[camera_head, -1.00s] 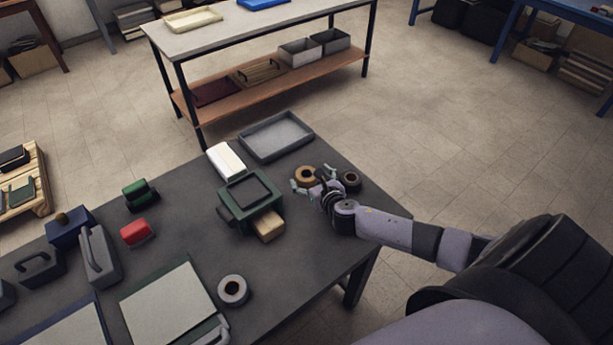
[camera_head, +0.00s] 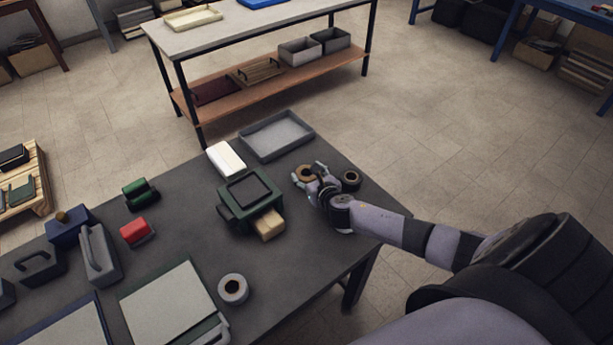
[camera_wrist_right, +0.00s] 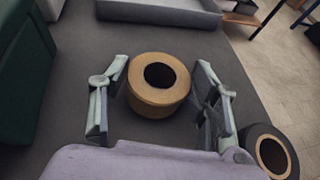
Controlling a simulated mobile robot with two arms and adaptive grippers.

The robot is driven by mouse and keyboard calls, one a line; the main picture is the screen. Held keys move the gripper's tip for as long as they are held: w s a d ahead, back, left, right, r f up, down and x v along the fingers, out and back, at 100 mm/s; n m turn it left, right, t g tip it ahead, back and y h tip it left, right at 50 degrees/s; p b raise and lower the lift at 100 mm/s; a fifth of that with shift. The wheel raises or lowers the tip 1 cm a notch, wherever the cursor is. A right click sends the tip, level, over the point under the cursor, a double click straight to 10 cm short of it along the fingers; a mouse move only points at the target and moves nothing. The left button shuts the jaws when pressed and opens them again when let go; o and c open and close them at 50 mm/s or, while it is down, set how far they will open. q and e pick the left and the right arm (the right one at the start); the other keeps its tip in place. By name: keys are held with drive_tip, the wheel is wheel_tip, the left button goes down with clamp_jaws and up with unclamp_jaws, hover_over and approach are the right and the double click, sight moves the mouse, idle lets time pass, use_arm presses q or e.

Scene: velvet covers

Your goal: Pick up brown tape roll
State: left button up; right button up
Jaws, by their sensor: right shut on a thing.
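The brown tape roll (camera_head: 304,172) lies flat near the far right edge of the dark table. In the right wrist view the roll (camera_wrist_right: 146,103) sits between the two fingers, its dark centre hole facing up. My right gripper (camera_head: 309,177) is shut on the roll, one finger on either side; it also shows in the right wrist view (camera_wrist_right: 161,75). The roll appears to rest on the table still. My left gripper is not in view.
A dark tape roll with a brown core (camera_head: 351,179) stands close to the right finger. A grey tray (camera_head: 276,136), a green device (camera_head: 250,199) and a white block (camera_head: 226,159) are nearby. A grey-white roll (camera_head: 233,290) lies nearer the front. The table's right edge is close.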

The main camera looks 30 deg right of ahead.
drive_tip(key=c, duration=0.4)
